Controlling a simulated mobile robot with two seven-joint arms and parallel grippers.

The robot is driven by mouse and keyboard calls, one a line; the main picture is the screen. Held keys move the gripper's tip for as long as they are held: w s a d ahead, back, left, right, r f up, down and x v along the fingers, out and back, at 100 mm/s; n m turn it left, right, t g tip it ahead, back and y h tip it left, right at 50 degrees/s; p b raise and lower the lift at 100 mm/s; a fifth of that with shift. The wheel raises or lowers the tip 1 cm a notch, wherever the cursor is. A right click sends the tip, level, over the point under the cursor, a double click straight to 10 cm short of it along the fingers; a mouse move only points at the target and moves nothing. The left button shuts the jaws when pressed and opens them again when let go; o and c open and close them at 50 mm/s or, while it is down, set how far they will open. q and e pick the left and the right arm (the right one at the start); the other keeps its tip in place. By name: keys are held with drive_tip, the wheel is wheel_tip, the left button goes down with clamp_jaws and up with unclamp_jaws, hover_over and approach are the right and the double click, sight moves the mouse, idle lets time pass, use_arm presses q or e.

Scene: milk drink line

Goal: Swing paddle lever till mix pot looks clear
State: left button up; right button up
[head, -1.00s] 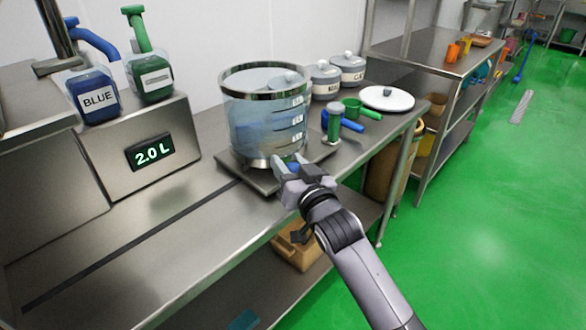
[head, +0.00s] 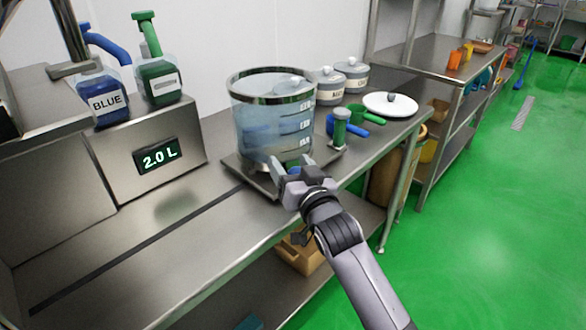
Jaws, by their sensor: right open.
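The mix pot (head: 262,128) is a clear vessel with a steel rim, standing on a flat metal base on the steel table. It holds pale bluish, see-through liquid, with level marks on its right side. My right gripper (head: 289,166) is open at the front foot of the pot, very close to it; I cannot tell whether it touches. I cannot make out the paddle lever; my gripper hides part of the pot's lower front. My left gripper is not in view.
The table's front left is clear.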

drive_tip(key=shift+d+f, duration=0.1)
drive_tip(key=shift+f, duration=0.15)
drive_tip(key=shift+s+d, duration=0.1)
drive_tip(key=shift+s, duration=0.15)
drive_tip(key=v, duration=0.6)
drive_tip(key=shift+s, duration=0.35)
drive_tip(key=shift+r, duration=0.1)
